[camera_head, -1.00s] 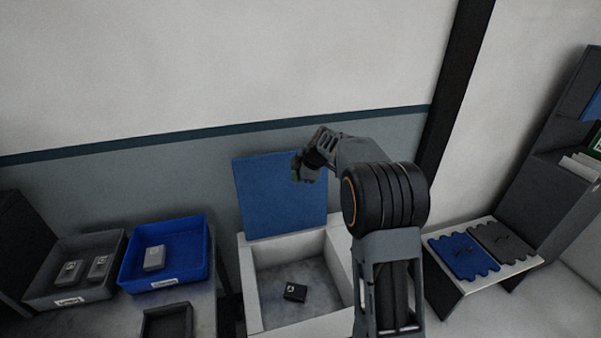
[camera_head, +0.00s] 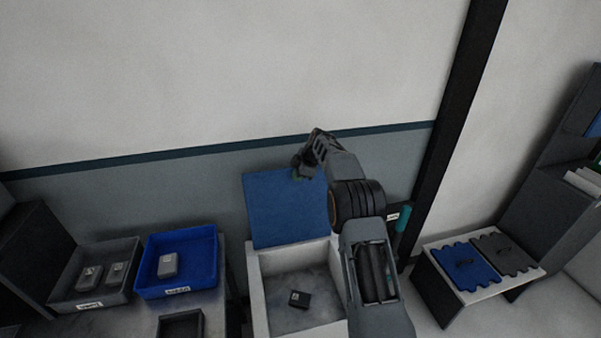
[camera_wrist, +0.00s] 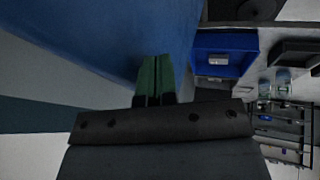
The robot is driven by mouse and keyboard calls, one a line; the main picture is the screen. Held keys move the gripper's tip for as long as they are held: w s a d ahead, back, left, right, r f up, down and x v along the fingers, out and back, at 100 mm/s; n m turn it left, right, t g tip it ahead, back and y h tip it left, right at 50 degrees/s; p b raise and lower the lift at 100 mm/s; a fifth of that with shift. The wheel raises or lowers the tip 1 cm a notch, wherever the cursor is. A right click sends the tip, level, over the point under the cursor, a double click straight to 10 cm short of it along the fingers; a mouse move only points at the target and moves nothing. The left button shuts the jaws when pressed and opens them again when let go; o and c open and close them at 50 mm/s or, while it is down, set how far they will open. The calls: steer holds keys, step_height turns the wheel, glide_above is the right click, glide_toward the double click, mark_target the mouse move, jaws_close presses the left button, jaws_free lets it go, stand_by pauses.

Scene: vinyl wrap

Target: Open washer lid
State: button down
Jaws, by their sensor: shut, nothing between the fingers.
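The washer (camera_head: 257,290) is a white open-topped box in the head view. Its blue lid (camera_head: 280,212) stands raised at the back, near the wall. A small dark block (camera_head: 299,299) lies inside on the grey floor of the box. My gripper (camera_head: 299,173) is at the lid's upper edge, right of its middle. In the wrist view the green fingertips (camera_wrist: 154,78) are shut together with nothing between them, close to the blue lid surface (camera_wrist: 95,30). I cannot tell whether they touch the lid.
Left of the washer, a blue bin (camera_head: 207,275) with a grey block and a grey bin (camera_head: 75,296) with two blocks sit on a table. A dark tray (camera_head: 181,326) is in front. At right, a low stand (camera_head: 470,291) holds blue and grey plates.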

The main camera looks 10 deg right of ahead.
steer(key=shift+w, duration=0.15)
stand_by(0.3)
steer(key=d+r, duration=0.3)
steer(key=r, duration=0.6)
steer(key=s+d+f+m+g+h, duration=0.1)
steer(key=s+d+f+m+g, duration=0.1)
steer(key=s+f+m, duration=0.5)
steer(key=s+a+r+m+t+h+b, duration=0.1)
steer(key=s+m, duration=0.4)
steer(key=s, duration=1.2)
steer(key=s+a+r+m+t+h+b, duration=0.2)
steer(key=s+a+m, duration=0.3)
steer(key=s, duration=1.3)
steer(key=shift+r+b, duration=0.4)
steer(key=shift+r, duration=0.5)
